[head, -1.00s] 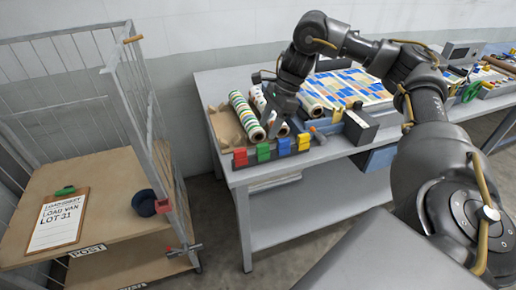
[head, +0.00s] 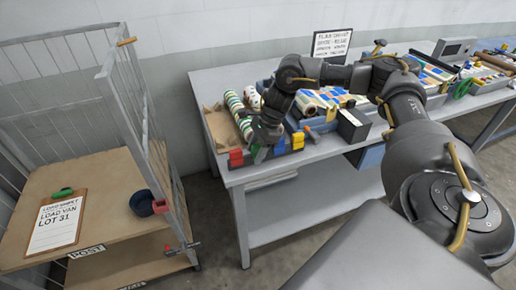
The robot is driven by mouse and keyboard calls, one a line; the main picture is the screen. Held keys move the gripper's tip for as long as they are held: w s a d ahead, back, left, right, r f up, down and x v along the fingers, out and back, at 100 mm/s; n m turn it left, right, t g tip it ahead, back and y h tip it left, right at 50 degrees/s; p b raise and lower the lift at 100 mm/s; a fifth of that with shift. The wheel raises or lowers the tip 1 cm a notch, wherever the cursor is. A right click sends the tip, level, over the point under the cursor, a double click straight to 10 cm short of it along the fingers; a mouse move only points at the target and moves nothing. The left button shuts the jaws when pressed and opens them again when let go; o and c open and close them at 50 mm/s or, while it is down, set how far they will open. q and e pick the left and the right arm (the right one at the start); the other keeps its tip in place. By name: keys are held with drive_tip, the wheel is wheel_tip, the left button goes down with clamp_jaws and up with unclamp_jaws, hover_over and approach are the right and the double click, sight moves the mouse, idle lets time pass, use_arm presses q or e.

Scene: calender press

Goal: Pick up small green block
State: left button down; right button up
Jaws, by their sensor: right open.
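The small green block (head: 260,153) stands in a row on the table's front left edge, between a red block (head: 236,158) and a blue block (head: 279,146). A yellow block (head: 298,140) is at the right end of the row. My right gripper (head: 261,147) is open and points down at the green block, partly covering it. I cannot tell whether its fingers touch the block or stand around it. My left gripper is not in view.
Patterned rolls (head: 236,110) lie behind the blocks on the table (head: 330,150). A black box (head: 353,126) stands to the right. A wire-sided trolley (head: 110,215) with a clipboard (head: 56,222) is on the left.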

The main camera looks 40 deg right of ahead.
sight(255, 146)
drive_tip(key=c, duration=1)
drive_tip(key=shift+c, duration=0.3)
drive_tip(key=shift+r+b, duration=0.5)
drive_tip(key=shift+r, duration=0.1)
drive_tip(key=shift+s+d+r+b, duration=0.1)
drive_tip(key=shift+r+b, duration=0.15)
drive_tip(key=shift+r, duration=0.4)
drive_tip(key=shift+s+d+r+b, duration=0.1)
drive_tip(key=shift+r+b, duration=0.1)
drive_tip(key=shift+r, duration=0.4)
drive_tip(key=s+d+r+p, duration=0.3)
drive_tip(key=s+d+r, duration=0.2)
drive_tip(key=s+r, duration=0.4)
drive_tip(key=s, duration=0.3)
drive_tip(key=shift+s+r, duration=0.15)
drive_tip(key=shift+s, duration=0.1)
